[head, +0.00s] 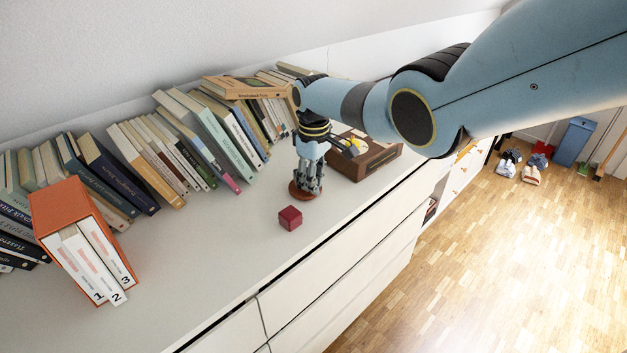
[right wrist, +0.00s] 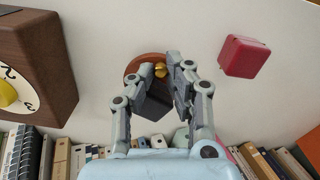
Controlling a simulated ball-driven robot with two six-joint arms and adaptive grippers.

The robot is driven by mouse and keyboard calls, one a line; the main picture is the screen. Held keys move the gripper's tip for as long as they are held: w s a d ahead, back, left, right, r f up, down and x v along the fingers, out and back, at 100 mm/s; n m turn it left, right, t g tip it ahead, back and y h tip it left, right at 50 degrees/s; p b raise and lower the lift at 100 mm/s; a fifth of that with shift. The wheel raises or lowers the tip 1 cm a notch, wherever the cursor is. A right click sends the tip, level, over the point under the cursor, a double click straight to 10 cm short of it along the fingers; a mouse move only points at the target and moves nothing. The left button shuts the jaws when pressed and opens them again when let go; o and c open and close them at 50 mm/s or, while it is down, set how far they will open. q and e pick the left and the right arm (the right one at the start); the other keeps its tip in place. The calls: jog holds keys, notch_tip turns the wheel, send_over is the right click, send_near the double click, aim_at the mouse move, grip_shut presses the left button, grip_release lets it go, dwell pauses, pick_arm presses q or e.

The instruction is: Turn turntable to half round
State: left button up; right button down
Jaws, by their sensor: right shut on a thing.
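The turntable, a small round red-brown disc (head: 297,193), lies flat on the white cabinet top. It also shows in the right wrist view (right wrist: 137,63), with a small gold knob (right wrist: 160,69) on it. My right gripper (head: 305,188) points down over the disc. In the right wrist view its fingertips (right wrist: 160,75) are closed at the gold knob, one on each side. The fingers hide part of the disc. My left gripper is not in view.
A red cube (head: 290,218) stands just in front of the turntable. A brown box (head: 370,160) with a dial and yellow knob stands to its right. Leaning books (head: 160,160) line the wall behind. An orange book box (head: 58,205) stands at left. The front left cabinet top is clear.

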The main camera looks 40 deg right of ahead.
dwell(0.3)
jog(key=c, duration=1.3)
grip_release()
jog(key=shift+r, duration=0.1)
notch_tip(320, 180, up, 12)
jog(key=shift+f, duration=0.1)
